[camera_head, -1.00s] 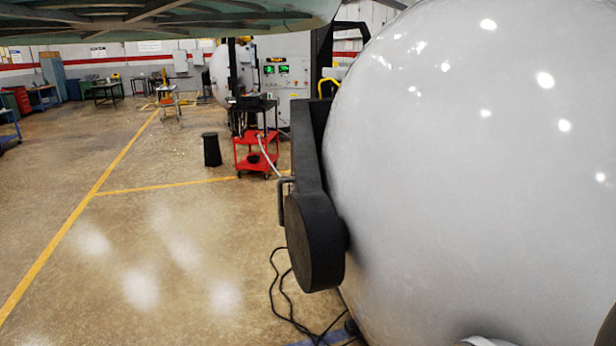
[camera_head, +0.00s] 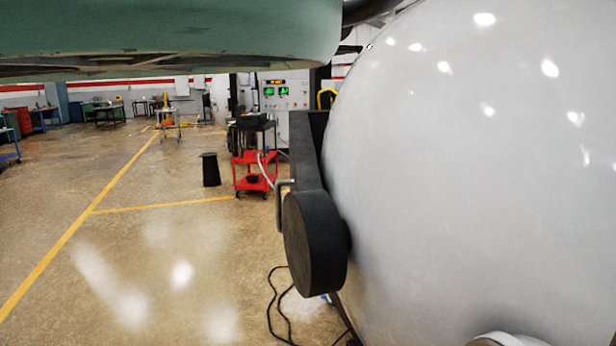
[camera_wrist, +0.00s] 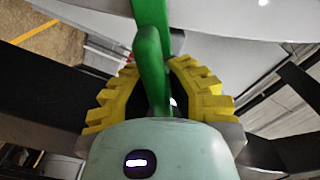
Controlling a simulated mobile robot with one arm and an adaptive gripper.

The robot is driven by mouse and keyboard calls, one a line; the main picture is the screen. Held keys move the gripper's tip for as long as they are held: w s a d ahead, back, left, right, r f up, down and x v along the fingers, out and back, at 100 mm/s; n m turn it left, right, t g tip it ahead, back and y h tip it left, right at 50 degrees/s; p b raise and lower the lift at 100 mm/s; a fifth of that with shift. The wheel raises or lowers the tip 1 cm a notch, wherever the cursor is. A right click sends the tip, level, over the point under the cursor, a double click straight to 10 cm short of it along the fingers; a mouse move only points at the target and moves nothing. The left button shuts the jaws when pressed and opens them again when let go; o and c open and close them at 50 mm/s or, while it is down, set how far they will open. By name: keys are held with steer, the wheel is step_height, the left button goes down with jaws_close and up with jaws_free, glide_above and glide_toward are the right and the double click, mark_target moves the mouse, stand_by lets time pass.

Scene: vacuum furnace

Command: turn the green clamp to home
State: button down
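The green clamp (camera_wrist: 151,55) shows in the wrist view as a long bar with a rounded handle, coming down from the top centre. My gripper (camera_wrist: 157,68) has ridged yellow fingers on both sides of the handle. The fingers converge and appear closed against it, with the lower end of the handle reaching down between them toward the palm. The exact contact is partly hidden. The clamp and my gripper do not show in the head view.
The large white furnace dome (camera_head: 480,190) fills the right of the head view, with a black hinge arm (camera_head: 314,243) at its edge. A red cart (camera_head: 254,172) and a black bin (camera_head: 210,169) stand farther back. The floor at left (camera_head: 150,240) is clear.

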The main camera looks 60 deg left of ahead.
steer(key=shift+s+d+r+m, duration=0.1)
steer(key=shift+r+m, duration=0.05)
steer(key=shift+m, duration=1.85)
steer(key=c, duration=1)
jaws_free()
steer(key=shift+v, duration=3.75)
